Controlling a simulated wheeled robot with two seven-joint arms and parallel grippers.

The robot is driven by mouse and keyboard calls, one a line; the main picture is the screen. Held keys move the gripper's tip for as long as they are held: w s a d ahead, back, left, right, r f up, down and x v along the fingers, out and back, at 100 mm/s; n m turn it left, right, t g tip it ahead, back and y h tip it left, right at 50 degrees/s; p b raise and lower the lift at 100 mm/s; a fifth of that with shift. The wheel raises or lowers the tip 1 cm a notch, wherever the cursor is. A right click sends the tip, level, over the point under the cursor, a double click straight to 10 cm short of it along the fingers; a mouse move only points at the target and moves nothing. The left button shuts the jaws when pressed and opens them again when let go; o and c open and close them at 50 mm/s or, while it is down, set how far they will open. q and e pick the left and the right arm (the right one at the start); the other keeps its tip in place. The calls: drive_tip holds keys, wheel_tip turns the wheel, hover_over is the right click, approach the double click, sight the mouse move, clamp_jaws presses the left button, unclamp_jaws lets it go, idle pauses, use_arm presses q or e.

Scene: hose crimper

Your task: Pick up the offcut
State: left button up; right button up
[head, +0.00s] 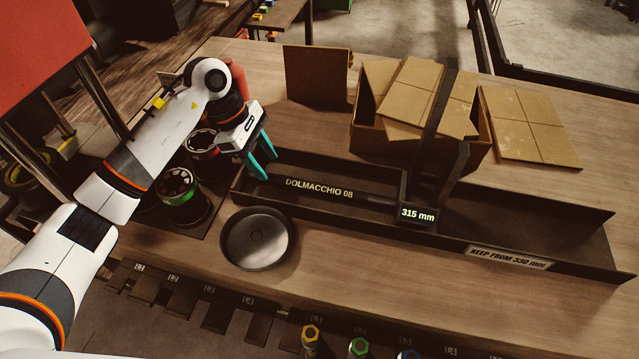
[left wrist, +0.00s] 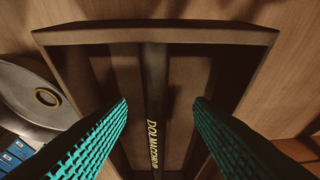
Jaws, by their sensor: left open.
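The offcut, a dark hose piece printed "DOLMACCHIO 08" (head: 345,192), lies lengthwise in the dark measuring trough (head: 300,213), near its left end. My left gripper (head: 267,168) is over that left end, with its teal fingers open and pointing down. In the left wrist view the hose (left wrist: 154,85) runs between the two spread fingers of the left gripper (left wrist: 162,102), touching neither. Whether the fingertips are below the trough's rim is hard to tell. My right gripper is in neither view.
A "315 mm" display (head: 417,215) stands at the trough beside a dark upright lever (head: 453,172). A round dark dish (head: 256,239) sits in front of the trough. Green-ringed (head: 181,194) and red-ringed (head: 203,143) cylinders stand left. A cardboard box (head: 372,122) is behind.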

sight(273, 176)
use_arm(q)
drive_tip(key=x, duration=0.1)
drive_tip(key=p+x, duration=0.1)
drive_tip(key=x, duration=0.1)
drive_tip(key=shift+s+f, duration=0.1)
drive_tip(key=shift+s, duration=0.25)
drive_tip(key=shift+w+d+f, duration=0.1)
drive_tip(key=shift+f, duration=0.2)
clamp_jaws()
drive_tip(key=shift+r, duration=0.15)
